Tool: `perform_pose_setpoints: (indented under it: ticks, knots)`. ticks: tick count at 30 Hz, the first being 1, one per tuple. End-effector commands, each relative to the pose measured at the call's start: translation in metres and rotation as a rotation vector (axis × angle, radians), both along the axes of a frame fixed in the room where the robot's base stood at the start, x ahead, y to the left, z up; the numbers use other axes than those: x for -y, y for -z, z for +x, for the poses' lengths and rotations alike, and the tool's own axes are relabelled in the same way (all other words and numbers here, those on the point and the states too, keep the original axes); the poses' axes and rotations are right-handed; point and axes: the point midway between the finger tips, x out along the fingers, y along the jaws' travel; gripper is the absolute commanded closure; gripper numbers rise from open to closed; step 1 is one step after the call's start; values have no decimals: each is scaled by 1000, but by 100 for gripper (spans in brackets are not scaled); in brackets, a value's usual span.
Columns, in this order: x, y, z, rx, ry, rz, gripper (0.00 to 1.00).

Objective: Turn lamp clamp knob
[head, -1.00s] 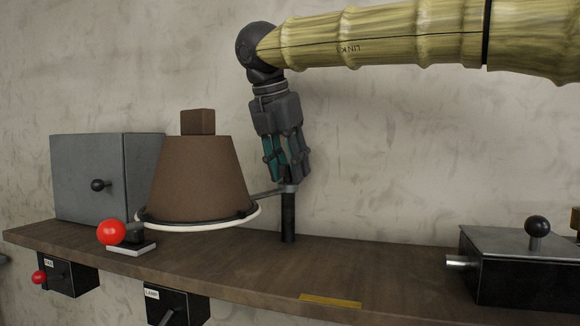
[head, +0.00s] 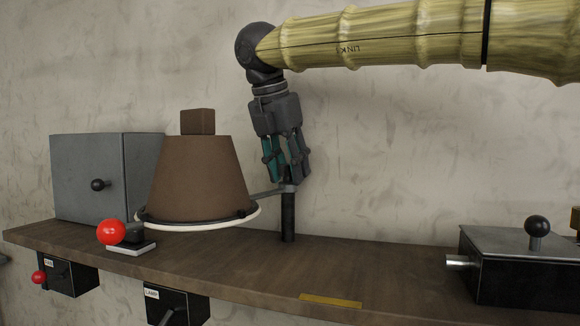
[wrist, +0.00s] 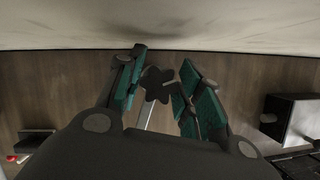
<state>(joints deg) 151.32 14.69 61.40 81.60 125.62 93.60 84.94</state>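The lamp clamp knob (wrist: 157,84) is a dark star-shaped knob at the top of a dark post (head: 288,220). In the wrist view it lies between the fingers of my gripper (wrist: 163,66), with small gaps beside it. My gripper (head: 287,176) points down over the post top in the head view and is open around the knob. The fingers hide most of the knob there. A pale arm (head: 264,193) runs from the post to the brown lamp shade (head: 198,178), which has a white lower rim.
A grey box (head: 85,178) and a red ball-ended lever (head: 111,232) are at the left of the wooden shelf (head: 240,262). A dark box with a black ball knob (head: 538,226) is at the right. The shelf between post and right box is mostly clear.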

Motion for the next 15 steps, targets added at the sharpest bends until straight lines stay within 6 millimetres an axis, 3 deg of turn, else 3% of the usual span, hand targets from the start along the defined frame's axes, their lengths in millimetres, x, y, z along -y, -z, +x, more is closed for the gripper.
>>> perform_pose_setpoints:
  ticks: [3, 15]
  knots:
    - [0, 1, 0, -1, -1, -1, 45]
    - [0, -6, -1, 3, 1, 0, 45]
